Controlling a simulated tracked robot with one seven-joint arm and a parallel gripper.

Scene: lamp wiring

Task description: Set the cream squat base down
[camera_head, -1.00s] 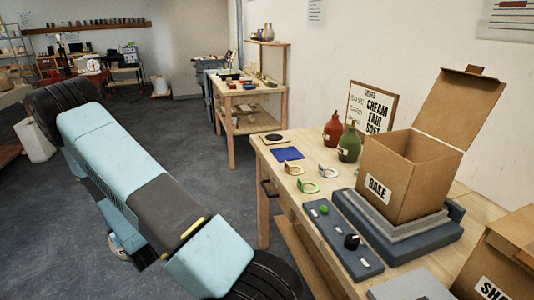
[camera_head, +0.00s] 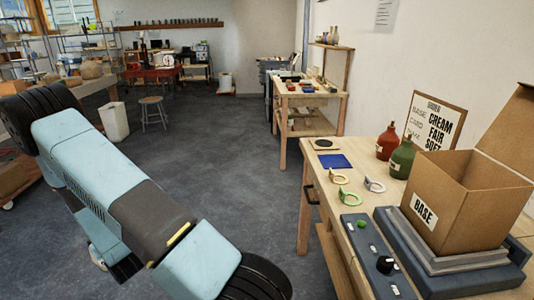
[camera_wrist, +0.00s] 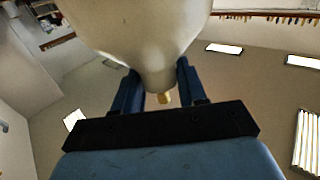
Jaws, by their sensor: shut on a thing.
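The cream squat base (camera_wrist: 140,35) fills the top middle of the wrist view, a smooth rounded body that narrows to a small tan stub. My gripper (camera_wrist: 157,84) is shut on it, with one dark blue finger on each side of the narrow part. The base is held up, with ceiling lights and walls behind it. Its far side is cut off by the frame. Neither the base nor my gripper shows in the head view, where only my blue and grey arm is seen.
A wooden bench (camera_head: 318,180) at right carries an open box marked BASE (camera_head: 465,200), a blue square mat (camera_head: 334,161), a dark-edged pad (camera_head: 324,144), rings, red (camera_head: 387,142) and green (camera_head: 402,158) bottles, and a control panel (camera_head: 376,262). Open floor (camera_head: 220,150) lies left of it.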

